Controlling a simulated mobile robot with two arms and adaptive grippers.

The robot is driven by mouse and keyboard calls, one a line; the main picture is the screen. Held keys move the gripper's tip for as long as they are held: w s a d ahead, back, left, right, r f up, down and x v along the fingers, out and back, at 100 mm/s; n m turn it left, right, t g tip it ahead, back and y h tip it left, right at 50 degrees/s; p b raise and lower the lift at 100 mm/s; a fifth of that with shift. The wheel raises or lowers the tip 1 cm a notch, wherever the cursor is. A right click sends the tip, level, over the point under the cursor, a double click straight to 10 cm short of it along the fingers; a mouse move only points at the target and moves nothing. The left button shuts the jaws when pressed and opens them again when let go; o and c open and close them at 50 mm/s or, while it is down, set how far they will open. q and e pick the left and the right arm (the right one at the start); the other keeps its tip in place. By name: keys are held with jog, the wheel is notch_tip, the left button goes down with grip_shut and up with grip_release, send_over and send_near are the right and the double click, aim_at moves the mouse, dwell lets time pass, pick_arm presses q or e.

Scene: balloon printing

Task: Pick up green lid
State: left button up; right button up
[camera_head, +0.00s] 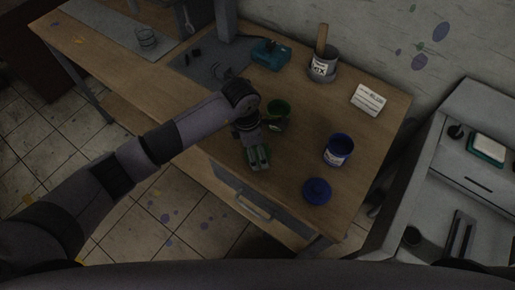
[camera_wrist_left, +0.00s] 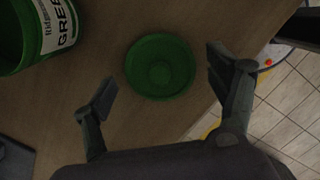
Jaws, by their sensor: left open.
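The green lid (camera_wrist_left: 160,66) lies flat on the wooden table in the left wrist view, near the table's edge. My left gripper (camera_wrist_left: 155,85) is open and empty, with its fingers apart on either side of the lid in that view. I cannot tell how high the fingers are above the table. In the head view, my left gripper (camera_head: 259,163) points down near the table's front edge and hides most of the lid. A green paint can (camera_head: 279,107) stands just behind the gripper; its label shows in the left wrist view (camera_wrist_left: 58,22). My right gripper is not in view.
A blue can (camera_head: 338,150) and a blue lid (camera_head: 317,191) are to the right on the table (camera_head: 300,150). A can with a wooden stick (camera_head: 322,67), a white label card (camera_head: 368,99) and a teal object (camera_head: 271,53) stand further back. A grey drawer (camera_head: 240,191) is below the front edge.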

pick_arm(q)
jog(key=shift+f, duration=0.25)
jog(key=shift+c, duration=0.5)
jog(key=c, duration=0.5)
jog(key=shift+r, duration=0.15)
jog(key=shift+c, duration=0.2)
